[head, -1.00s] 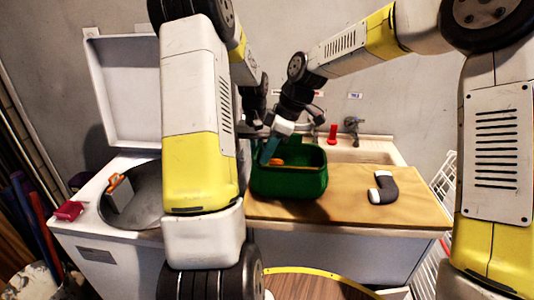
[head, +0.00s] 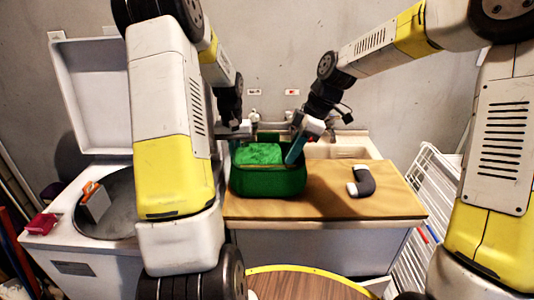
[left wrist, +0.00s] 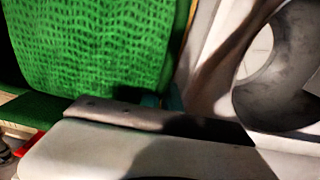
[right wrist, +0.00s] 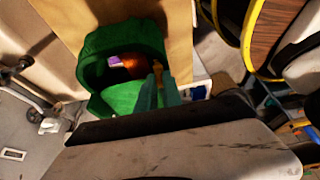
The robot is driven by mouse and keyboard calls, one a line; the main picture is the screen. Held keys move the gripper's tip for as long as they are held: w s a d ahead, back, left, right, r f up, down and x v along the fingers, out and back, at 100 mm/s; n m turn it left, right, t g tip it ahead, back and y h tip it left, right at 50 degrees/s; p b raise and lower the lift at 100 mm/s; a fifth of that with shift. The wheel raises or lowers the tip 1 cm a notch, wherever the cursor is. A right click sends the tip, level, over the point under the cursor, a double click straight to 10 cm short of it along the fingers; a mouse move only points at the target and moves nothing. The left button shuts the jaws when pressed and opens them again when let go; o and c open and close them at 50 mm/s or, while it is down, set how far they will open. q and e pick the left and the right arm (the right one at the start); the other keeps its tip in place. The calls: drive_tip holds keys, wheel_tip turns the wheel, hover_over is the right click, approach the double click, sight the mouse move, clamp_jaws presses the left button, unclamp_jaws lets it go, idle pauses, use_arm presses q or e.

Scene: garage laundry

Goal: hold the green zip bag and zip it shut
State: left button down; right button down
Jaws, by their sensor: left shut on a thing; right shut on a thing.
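The green zip bag (head: 268,182) stands on the wooden counter in the head view. A green top covers the left and middle of its mouth; a gap remains near my right gripper. My right gripper (head: 295,150) is shut at the bag's right rim, its teal fingers slanting down; the small zip pull between the tips is mostly hidden. The right wrist view shows the bag (right wrist: 118,45) with an orange-brown thing (right wrist: 130,62) inside. My left gripper (head: 234,140) is shut on the bag's left end, partly hidden by my arm. Green fabric (left wrist: 90,45) fills much of the left wrist view.
A dark grey, white-ended curved pipe (head: 362,181) lies on the counter (head: 330,200) right of the bag. The sink (head: 340,147) is behind. An open washer (head: 75,225) stands left, with an orange-and-grey item (head: 95,200). A white rack (head: 425,190) stands right.

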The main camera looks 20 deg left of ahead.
use_arm(q)
drive_tip(key=shift+a, duration=0.1)
use_arm(e)
drive_tip(key=shift+w+d, duration=0.2)
drive_tip(key=shift+d, duration=0.6)
drive_tip(key=c, duration=1.5)
unclamp_jaws()
drive_tip(key=shift+r, duration=0.1)
drive_tip(key=v, duration=1.1)
drive_tip(key=shift+d+r, duration=0.15)
drive_tip(key=shift+r, duration=0.25)
use_arm(q)
drive_tip(key=c, duration=1.5)
unclamp_jaws()
